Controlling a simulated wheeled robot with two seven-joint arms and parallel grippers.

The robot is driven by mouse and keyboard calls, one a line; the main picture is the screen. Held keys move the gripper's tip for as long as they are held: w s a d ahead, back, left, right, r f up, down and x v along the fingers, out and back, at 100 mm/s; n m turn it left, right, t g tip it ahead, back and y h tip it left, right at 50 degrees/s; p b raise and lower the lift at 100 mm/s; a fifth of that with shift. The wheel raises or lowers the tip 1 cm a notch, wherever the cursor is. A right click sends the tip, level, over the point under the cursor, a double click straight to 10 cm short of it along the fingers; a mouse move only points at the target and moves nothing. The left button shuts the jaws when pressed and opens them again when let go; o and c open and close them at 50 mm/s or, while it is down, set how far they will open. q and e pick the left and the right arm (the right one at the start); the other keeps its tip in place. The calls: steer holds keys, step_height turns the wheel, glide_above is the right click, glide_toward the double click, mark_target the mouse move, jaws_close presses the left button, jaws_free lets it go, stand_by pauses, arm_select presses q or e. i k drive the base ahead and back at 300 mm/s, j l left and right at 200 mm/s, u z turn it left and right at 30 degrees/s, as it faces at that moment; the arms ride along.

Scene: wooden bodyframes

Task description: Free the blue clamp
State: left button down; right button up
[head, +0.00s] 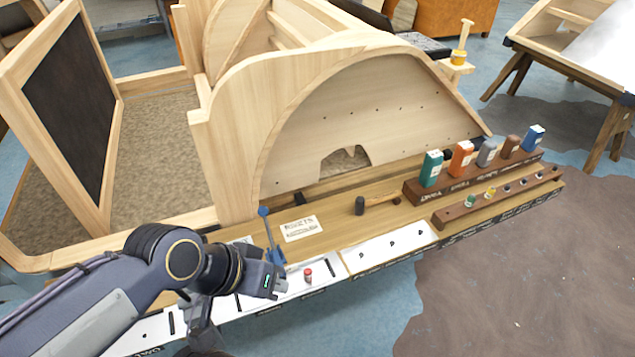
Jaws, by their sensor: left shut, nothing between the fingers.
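The blue clamp (268,236) stands at the front edge of the bench, its thin bar upright with a round blue knob at the top. Its lower jaw lies close behind my left gripper (276,286), whose arm comes in from the left. The left gripper is shut with nothing held, and it partly hides the clamp's foot. I cannot tell whether gripper and clamp touch, nor exactly what the clamp grips. My right gripper is not in view.
A red-topped peg (308,275) stands on the white strip right of the gripper. A mallet (375,203), a printed card (300,229) and a rack of coloured bottles (470,170) are on the bench. The large wooden bodyframe (232,150) rises behind. Floor at lower right is clear.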

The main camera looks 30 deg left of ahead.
mark_target(263, 212)
steer(key=u, duration=1.35)
steer(key=j+u, duration=0.35)
steer(key=i+j+u, duration=0.1)
steer(key=u, duration=0.25)
